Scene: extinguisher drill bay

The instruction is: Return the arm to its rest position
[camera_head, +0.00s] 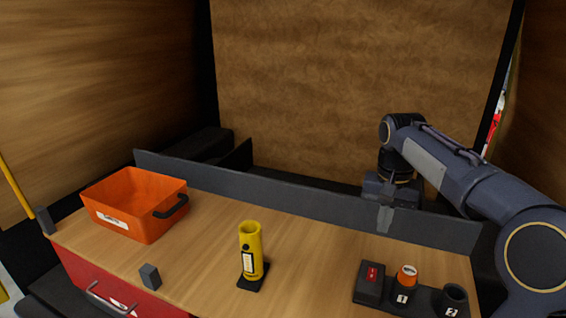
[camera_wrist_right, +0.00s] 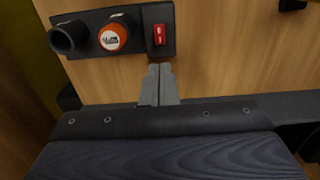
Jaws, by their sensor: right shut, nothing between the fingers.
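My right arm (camera_head: 460,175) comes in from the right in the head view and reaches over the back right of the workbench. My right gripper (camera_head: 385,217) points down by the dark back panel, with its fingers together and nothing in them. In the right wrist view the right gripper (camera_wrist_right: 158,85) also shows shut, over the bench near a dark holder block (camera_wrist_right: 85,42). That block carries an orange-capped item (camera_wrist_right: 112,38), an empty-looking dark socket and a red switch (camera_wrist_right: 159,35). My left gripper is not in view.
An orange bin (camera_head: 125,225) stands at the back left of the wooden bench (camera_head: 200,262). A yellow cylinder (camera_head: 250,250) stands upright on a dark base mid-bench. A small dark block (camera_head: 150,276) is at the front left. A low dark panel (camera_head: 300,203) runs along the back edge.

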